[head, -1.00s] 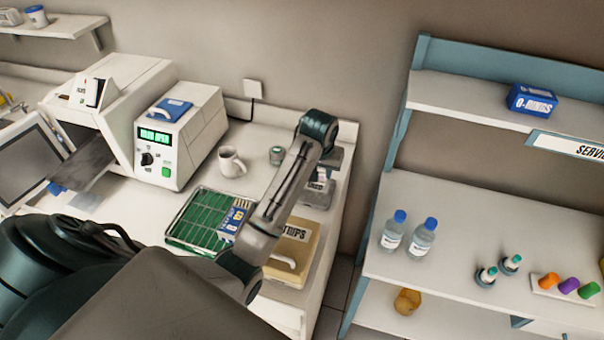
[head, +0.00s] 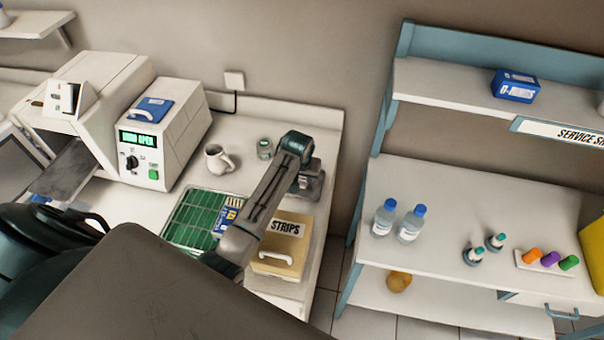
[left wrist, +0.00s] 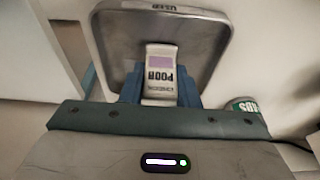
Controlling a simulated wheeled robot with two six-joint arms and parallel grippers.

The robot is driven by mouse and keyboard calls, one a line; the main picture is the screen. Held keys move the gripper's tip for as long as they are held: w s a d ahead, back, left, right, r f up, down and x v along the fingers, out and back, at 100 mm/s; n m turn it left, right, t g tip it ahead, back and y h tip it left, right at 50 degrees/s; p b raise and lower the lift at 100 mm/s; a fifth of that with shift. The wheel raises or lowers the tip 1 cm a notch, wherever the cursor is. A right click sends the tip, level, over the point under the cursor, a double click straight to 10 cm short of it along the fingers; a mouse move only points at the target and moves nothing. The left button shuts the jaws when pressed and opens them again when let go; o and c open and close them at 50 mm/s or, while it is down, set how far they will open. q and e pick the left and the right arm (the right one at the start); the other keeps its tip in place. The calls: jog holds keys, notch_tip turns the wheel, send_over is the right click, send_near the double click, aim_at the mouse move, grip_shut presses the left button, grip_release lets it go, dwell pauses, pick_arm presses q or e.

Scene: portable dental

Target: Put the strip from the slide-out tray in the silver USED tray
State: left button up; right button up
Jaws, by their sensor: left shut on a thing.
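My left gripper (left wrist: 160,92) is shut on the strip (left wrist: 160,72), a white piece with a purple patch and dark lettering, upside down in the left wrist view. The strip sticks out between the blue fingers over the silver USED tray (left wrist: 112,45); whether it touches the tray cannot be told. In the head view the silver tray (head: 312,187) shows partly at the counter's right end, under my left wrist, which hides the strip. The slide-out tray (head: 66,172) is a dark plate extending from the white machine at the left. My right gripper is not in view.
A green slotted tray (head: 192,217) and a tan STRIPS box (head: 285,235) stand in front. A white mug (head: 217,158) and a small green-lidded jar (head: 264,148) stand behind. A shelf unit (head: 470,180) with bottles stands right, across a gap.

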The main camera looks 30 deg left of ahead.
pick_arm(q)
jog(key=shift+d+r, duration=0.1)
jog(key=shift+d, duration=0.05)
jog(key=o, duration=0.9)
jog(key=shift+o, duration=0.2)
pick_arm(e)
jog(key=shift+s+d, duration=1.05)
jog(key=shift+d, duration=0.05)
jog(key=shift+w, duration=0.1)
pick_arm(q)
jog(key=shift+s+r, duration=0.1)
jog(key=shift+r, duration=0.3)
jog(key=b+v, duration=0.3)
jog(key=v, duration=0.8)
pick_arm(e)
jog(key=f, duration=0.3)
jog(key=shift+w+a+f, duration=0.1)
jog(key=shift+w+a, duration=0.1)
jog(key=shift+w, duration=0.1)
pick_arm(q)
jog(key=shift+s+r, duration=0.1)
